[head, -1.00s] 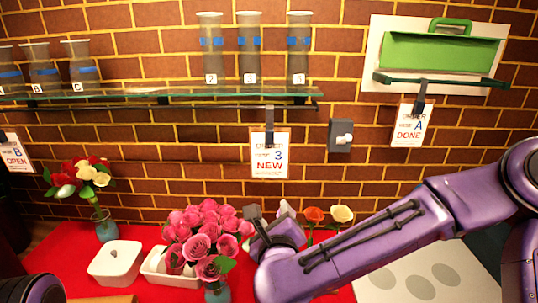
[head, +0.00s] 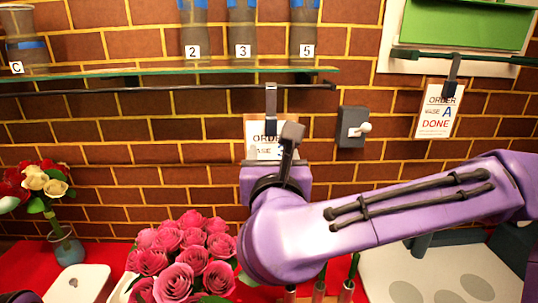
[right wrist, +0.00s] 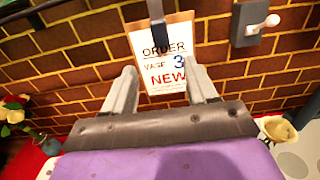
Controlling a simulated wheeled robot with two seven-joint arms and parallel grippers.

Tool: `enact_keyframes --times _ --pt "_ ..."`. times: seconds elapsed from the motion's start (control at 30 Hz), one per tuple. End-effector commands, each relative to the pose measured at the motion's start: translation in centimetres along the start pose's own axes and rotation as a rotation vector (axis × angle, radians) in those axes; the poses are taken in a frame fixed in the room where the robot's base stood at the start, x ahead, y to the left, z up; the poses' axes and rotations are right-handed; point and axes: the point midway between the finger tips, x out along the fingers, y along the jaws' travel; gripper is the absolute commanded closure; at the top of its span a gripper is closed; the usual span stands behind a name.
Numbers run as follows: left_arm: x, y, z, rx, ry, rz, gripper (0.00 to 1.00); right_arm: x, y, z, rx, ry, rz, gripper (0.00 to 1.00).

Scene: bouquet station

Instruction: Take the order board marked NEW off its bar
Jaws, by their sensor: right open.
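The order board marked NEW (head: 257,128) hangs by a black clip (head: 270,98) from the dark bar (head: 200,87) under the glass shelf. In the head view my right gripper hides its lower part. In the right wrist view the board (right wrist: 163,60) shows ORDER, VASE 3 and NEW, with its lower part between the fingers in the picture. My right gripper (head: 284,145) is open, its fingers (right wrist: 162,84) pointing up toward the board, one on each side. Nothing is held. I cannot tell how far the fingertips are from the board. My left gripper is out of view.
A grey switch box (head: 352,127) is on the wall just right of the board. Another order board marked DONE (head: 437,108) hangs further right. Numbered vases (head: 242,35) stand on the glass shelf (head: 110,74) above. Pink roses (head: 180,262) stand below on the red table.

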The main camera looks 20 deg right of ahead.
Motion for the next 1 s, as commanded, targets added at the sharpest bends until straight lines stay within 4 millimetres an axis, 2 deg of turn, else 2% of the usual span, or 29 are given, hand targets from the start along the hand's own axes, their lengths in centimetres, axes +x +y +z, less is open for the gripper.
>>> enact_keyframes --times 0.03,0.1,0.27,0.4,0.5,0.6,0.8,0.97,1.0 --pt "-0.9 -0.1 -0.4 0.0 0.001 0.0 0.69 1.1 -0.1 0.5 0.0 0.004 -0.003 0.43" --pt "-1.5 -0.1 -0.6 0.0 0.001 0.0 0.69 2.4 -0.1 0.6 0.0 0.004 -0.003 0.43" --pt "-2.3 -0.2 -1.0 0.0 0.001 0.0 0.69 4.3 -0.1 0.7 -0.001 0.002 -0.001 0.43" --pt "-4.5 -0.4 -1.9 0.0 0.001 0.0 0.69 6.7 -0.4 1.8 -0.002 0.004 -0.003 0.43" --pt "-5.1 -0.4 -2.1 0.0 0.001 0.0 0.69 8.4 -0.4 1.5 -0.003 0.004 -0.002 0.43" --pt "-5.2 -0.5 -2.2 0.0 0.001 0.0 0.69 9.2 -0.4 1.2 -0.001 0.001 -0.001 0.43" --pt "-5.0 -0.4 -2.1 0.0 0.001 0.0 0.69 9.2 -0.3 1.0 -0.002 0.0 0.0 0.43" --pt "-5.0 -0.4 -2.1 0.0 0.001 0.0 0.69 9.2 -0.3 1.0 -0.002 0.0 0.0 0.95" --pt "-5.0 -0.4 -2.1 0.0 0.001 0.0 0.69 9.2 -0.3 1.0 -0.002 0.0 0.0 1.0"
